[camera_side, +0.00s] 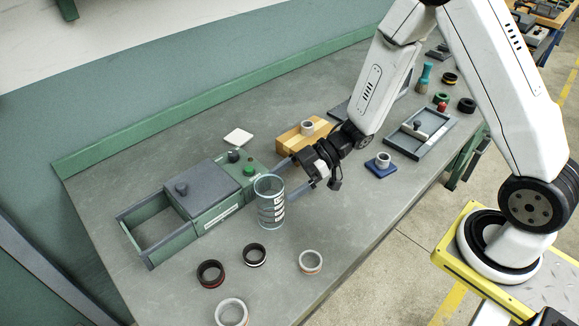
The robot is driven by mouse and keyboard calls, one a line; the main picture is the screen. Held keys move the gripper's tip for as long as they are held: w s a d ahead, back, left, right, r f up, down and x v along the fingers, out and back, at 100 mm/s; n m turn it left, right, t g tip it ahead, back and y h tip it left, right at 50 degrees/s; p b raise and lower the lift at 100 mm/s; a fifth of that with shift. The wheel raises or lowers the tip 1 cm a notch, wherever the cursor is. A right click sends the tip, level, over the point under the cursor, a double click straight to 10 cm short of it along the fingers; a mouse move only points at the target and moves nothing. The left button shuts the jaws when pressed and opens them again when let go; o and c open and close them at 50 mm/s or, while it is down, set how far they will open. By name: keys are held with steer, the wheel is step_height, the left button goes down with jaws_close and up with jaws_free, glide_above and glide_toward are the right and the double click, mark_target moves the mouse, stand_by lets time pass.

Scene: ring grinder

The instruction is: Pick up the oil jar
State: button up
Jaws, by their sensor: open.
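The oil jar appears to be the clear cylinder (271,205) with dark and white markings on its side, standing upright on the grey bench in front of the green machine. My gripper (284,180) is just right of the jar, level and pointing left at it. Its two fingers are apart, one towards the back and one towards the front, with tips close to the jar's right side. I cannot tell whether the tips touch the jar or reach around it. Nothing is seen held.
The green machine with a grey cover (205,190) stands left of the jar. Several loose rings, such as a black one (255,255), lie in front. A wooden block (303,136) is behind my gripper, a blue block with a ring (381,165) to the right, and a grey tray (421,133) beyond.

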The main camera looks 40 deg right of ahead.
steer(key=shift+x, duration=2.45)
steer(key=c, duration=1.1)
steer(key=shift+o, duration=0.2)
steer(key=shift+r, duration=0.1)
step_height(320, 180, up, 10)
